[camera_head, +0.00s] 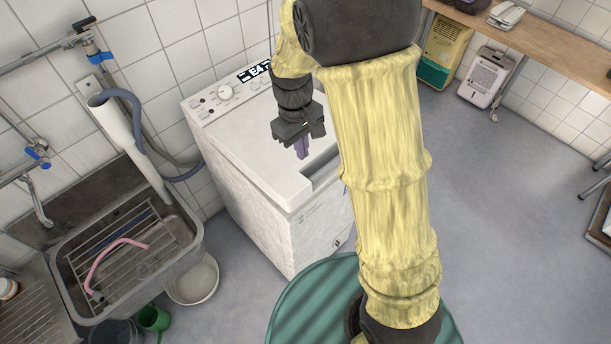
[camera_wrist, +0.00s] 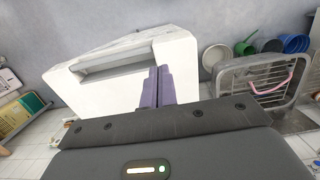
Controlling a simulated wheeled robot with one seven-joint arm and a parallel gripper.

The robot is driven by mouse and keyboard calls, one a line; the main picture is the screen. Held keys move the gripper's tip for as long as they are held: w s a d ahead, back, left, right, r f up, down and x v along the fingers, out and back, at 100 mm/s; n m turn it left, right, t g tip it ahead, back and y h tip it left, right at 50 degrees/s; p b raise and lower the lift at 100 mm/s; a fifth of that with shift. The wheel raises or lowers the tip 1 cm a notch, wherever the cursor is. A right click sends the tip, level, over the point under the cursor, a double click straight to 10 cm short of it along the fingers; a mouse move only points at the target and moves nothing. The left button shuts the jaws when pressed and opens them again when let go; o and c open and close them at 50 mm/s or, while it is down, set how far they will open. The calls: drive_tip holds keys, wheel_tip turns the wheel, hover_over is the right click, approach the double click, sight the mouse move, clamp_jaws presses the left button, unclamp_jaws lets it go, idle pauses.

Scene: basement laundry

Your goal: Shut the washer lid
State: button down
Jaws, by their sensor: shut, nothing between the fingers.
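The white top-loading washer (camera_head: 295,232) stands against the tiled wall, with its knob and display panel (camera_head: 228,92) along the back edge. Its lid (camera_head: 245,135) lies down flat, level with the top, as far as the head view shows. A dark recess (camera_head: 322,175) shows at the front edge; it also shows in the wrist view (camera_wrist: 115,62). My gripper (camera_head: 302,150) points down over the right part of the lid. Its purple fingers (camera_wrist: 157,87) are together and hold nothing. I cannot tell whether the fingertips touch the lid.
A metal sink (camera_head: 185,235) with a wire rack and pink hose stands left of the washer. A white bucket (camera_head: 195,280) and green watering can (camera_head: 153,318) are on the floor. A wooden bench (camera_head: 540,45) is at the right. The floor right of my arm is clear.

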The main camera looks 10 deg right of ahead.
sight(306, 184)
drive_tip(key=f, duration=0.3)
drive_tip(key=f+p, duration=0.1)
drive_tip(key=f, duration=0.3)
drive_tip(key=s+d+f, duration=0.1)
drive_tip(key=f, duration=0.2)
drive_tip(key=shift+f+p, duration=0.35)
drive_tip(key=shift+f, duration=0.05)
drive_tip(key=shift+s, duration=0.1)
